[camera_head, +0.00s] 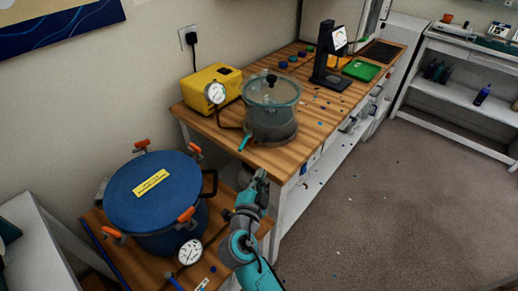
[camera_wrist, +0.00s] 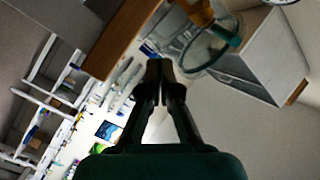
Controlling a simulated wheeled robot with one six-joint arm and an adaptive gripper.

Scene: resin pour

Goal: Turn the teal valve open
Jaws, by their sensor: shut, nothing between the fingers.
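The teal valve (camera_head: 244,142) is a small teal lever low at the left front of the clear vacuum chamber (camera_head: 271,113), near the edge of the wooden bench. My gripper (camera_head: 262,174) is just below and to the right of the valve in the head view, in front of the bench edge, and appears apart from it. Its two fingers also show in the wrist view (camera_wrist: 159,70), closed together with nothing between them. The wrist view shows a clear round vessel with a teal rim (camera_wrist: 212,47) beyond the fingertips, beside a blurred amber part (camera_wrist: 197,11).
A blue pressure pot (camera_head: 150,203) with orange clamps stands on a lower wooden table at left. A pressure gauge (camera_head: 190,251) sits in front of it. A yellow pump (camera_head: 212,84) with a gauge is behind the valve. The floor at right is mostly clear.

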